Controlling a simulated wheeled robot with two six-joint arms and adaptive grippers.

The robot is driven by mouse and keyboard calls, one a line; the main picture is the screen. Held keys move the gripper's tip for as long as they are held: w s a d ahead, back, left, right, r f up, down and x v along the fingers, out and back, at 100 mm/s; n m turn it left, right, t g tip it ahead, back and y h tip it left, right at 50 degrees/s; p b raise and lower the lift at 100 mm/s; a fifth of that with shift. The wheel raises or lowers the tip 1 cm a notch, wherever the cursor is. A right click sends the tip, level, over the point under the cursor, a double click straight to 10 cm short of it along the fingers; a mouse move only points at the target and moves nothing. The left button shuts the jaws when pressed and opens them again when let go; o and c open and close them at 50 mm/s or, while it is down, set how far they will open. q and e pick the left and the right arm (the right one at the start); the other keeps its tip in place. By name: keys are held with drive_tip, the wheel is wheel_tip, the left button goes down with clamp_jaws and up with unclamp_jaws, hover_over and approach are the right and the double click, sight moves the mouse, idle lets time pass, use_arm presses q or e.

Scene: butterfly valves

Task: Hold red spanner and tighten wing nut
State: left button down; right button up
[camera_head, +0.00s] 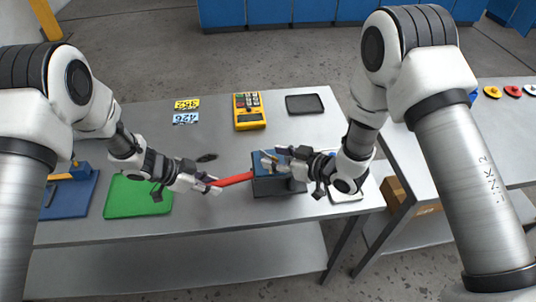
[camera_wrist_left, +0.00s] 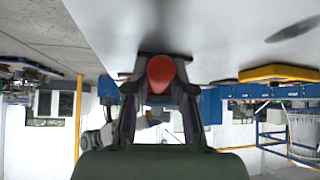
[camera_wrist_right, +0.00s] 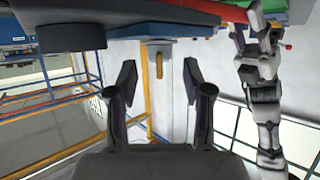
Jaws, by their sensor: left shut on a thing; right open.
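My left gripper (camera_head: 212,185) is shut on the near end of the red spanner (camera_head: 234,180). In the left wrist view the spanner's rounded red end (camera_wrist_left: 160,72) sits between the fingers. The spanner's far end meets the left side of a dark block with a blue top (camera_head: 280,188); its jaw is hidden. My right gripper (camera_head: 273,157) is open above the block's top. In the right wrist view a narrow brass-coloured piece, seemingly the wing nut (camera_wrist_right: 158,66), shows between the open fingers (camera_wrist_right: 159,82), apart from both.
The grey table (camera_head: 225,225) holds a green mat (camera_head: 138,197) at left, a yellow multimeter (camera_head: 249,111), a black tray (camera_head: 304,104) and number tags (camera_head: 186,112) at the back. A small dark object (camera_head: 207,157) lies behind the spanner. The front strip is clear.

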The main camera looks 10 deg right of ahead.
sight(270, 156)
drive_tip(key=shift+x, duration=1.55)
clamp_jaws()
drive_tip(key=shift+m+t, duration=0.3)
drive_tip(key=shift+a+m+t+h, duration=0.1)
drive_tip(key=shift+m+t+h, duration=0.5)
drive_tip(key=shift+m+h, duration=0.3)
drive_tip(key=shift+m+t+h, duration=0.7)
drive_tip(key=shift+m+h, duration=0.4)
drive_tip(key=shift+h, duration=0.2)
